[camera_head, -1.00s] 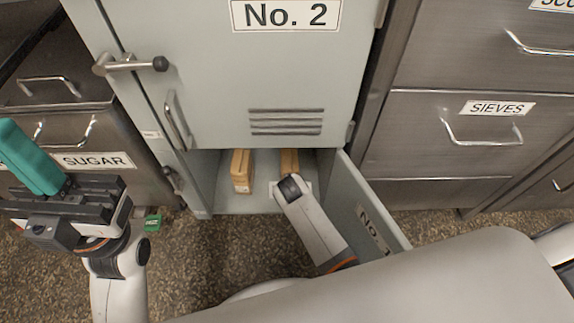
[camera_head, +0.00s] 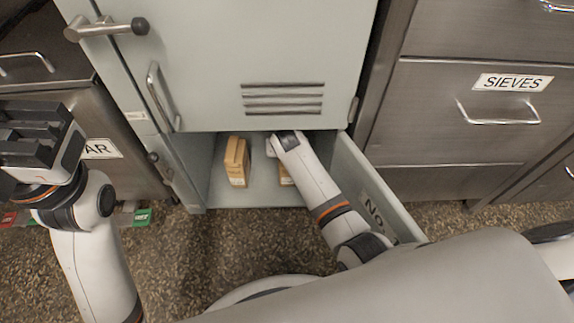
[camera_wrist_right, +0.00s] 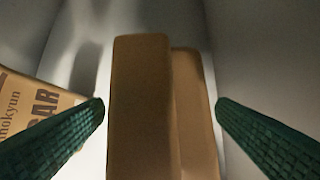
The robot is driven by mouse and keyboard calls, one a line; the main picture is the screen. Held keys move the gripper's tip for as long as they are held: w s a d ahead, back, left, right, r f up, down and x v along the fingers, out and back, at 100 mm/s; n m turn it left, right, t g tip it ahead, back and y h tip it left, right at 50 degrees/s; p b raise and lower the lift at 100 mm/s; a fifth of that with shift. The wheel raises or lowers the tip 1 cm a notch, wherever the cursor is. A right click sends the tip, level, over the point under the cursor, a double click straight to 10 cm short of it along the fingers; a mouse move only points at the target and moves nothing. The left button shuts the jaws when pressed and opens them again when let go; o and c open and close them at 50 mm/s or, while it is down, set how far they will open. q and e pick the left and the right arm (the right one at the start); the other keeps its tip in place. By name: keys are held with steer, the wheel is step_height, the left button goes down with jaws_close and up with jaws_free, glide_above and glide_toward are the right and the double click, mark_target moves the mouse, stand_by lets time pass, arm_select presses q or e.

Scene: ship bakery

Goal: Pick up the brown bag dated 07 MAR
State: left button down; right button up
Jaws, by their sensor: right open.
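Two brown bags stand in the open lower compartment. The left bag (camera_head: 237,162) is in plain view, with a small label too small to read. The right bag (camera_head: 285,175) is mostly hidden behind my right arm. My right gripper (camera_wrist_right: 158,105) is open, its green fingers either side of a plain brown bag (camera_wrist_right: 140,110) with a second brown face beside it; no date shows there. A bag on the left (camera_wrist_right: 35,105) bears large print ending in "AR", partly cut off.
The compartment's door (camera_head: 370,195) stands open on the right, and a shut, vented upper door (camera_head: 250,60) is above. Steel drawers, one marked SIEVES (camera_head: 475,110), stand at right. Small green (camera_head: 142,217) and red (camera_head: 9,219) items lie on the floor at left.

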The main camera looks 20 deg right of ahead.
jaws_close()
steer(key=shift+r, duration=0.15)
stand_by(0.4)
steer(key=shift+r, duration=0.15)
